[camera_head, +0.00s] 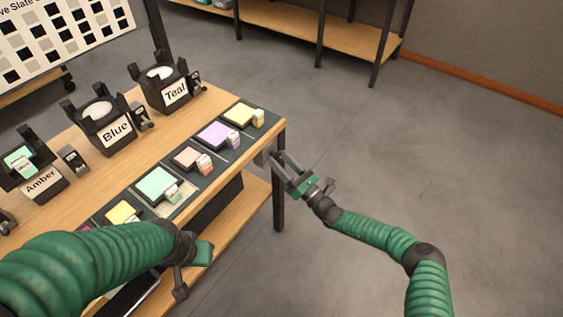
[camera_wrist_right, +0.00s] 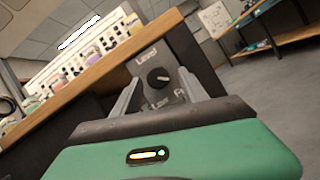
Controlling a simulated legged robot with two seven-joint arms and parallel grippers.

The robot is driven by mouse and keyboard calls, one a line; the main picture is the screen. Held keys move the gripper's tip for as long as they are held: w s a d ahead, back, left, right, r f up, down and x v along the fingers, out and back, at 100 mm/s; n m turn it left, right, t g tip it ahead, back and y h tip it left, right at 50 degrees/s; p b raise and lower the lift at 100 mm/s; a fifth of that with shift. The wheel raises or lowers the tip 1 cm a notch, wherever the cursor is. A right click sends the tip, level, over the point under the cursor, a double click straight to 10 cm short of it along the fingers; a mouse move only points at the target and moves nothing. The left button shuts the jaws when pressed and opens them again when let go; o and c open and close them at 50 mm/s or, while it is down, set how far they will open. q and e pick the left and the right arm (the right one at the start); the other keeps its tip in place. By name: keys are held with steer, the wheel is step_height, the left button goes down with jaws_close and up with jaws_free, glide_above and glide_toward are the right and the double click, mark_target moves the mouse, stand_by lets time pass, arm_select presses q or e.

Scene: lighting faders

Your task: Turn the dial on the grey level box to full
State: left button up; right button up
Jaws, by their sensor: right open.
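The grey level box (camera_head: 262,158) is fixed at the table's right end, below the top, and is partly hidden by my right gripper in the head view. The right wrist view shows its face (camera_wrist_right: 150,62) with lettering and a round black dial (camera_wrist_right: 158,76) with a light pointer mark. My right gripper (camera_head: 282,163) is open and empty, pointing at the box, with its fingers (camera_wrist_right: 159,90) on either side of the dial in the picture. Contact cannot be told. My left gripper (camera_head: 190,268) is low at the table's front edge; its jaws are unclear.
The wooden table (camera_head: 75,195) carries lamps labelled Teal (camera_head: 172,90), Blue (camera_head: 112,130) and Amber (camera_head: 40,183). A dark strip along its front edge holds several coloured pads with sliders (camera_head: 218,134). A shelf (camera_head: 280,30) stands behind. The floor at right is clear.

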steer(key=p+v, duration=0.3)
steer(key=v, duration=1.4)
